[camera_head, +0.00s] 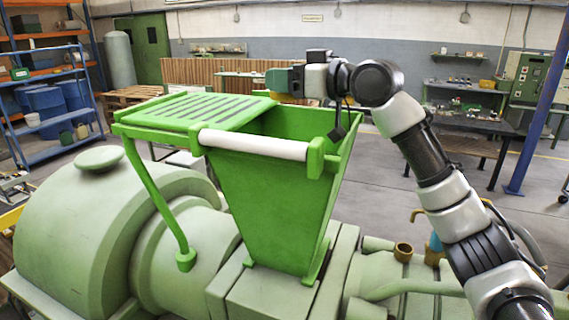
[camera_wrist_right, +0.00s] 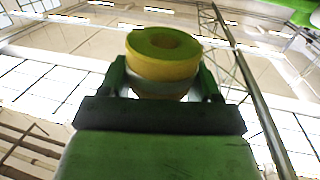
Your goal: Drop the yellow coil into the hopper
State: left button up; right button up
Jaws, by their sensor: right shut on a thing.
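The yellow coil (camera_wrist_right: 162,68) is a thick ring. In the right wrist view it sits between the two dark green fingers of my right gripper (camera_wrist_right: 161,80), which is shut on it. In the head view my right gripper (camera_head: 272,81) points left, at the far side of the green hopper (camera_head: 265,190), around the height of its rim. I cannot make out the coil clearly in the head view. The hopper is open at the top right, and a slatted green grate (camera_head: 200,110) covers its top left. My left gripper is not in view.
The hopper stands on a large pale green extruder (camera_head: 100,240), with a white roller (camera_head: 253,144) along its near rim. A blue rack with barrels (camera_head: 45,100) stands at the left. A blue post (camera_head: 540,100) and a workbench (camera_head: 470,120) are at the right.

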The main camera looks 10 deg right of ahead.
aim_at(275, 99)
jog(key=shift+s+a+f, duration=0.15)
jog(key=shift+a+f, duration=0.85)
jog(key=shift+a, duration=0.1)
jog(key=shift+a+f, duration=0.2)
jog(key=shift+f, duration=0.6)
jog(key=shift+d+f, duration=0.45)
jog(key=shift+d, duration=0.1)
jog(key=shift+d+f, duration=0.1)
jog(key=shift+d, duration=0.05)
jog(key=shift+a, duration=0.25)
jog(key=o, duration=0.6)
jog(key=shift+a, duration=0.1)
jog(key=o, duration=0.4)
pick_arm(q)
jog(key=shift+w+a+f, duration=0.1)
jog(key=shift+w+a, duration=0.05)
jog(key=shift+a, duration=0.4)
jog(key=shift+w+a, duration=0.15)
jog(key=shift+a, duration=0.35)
pick_arm(e)
jog(key=shift+o, duration=0.2)
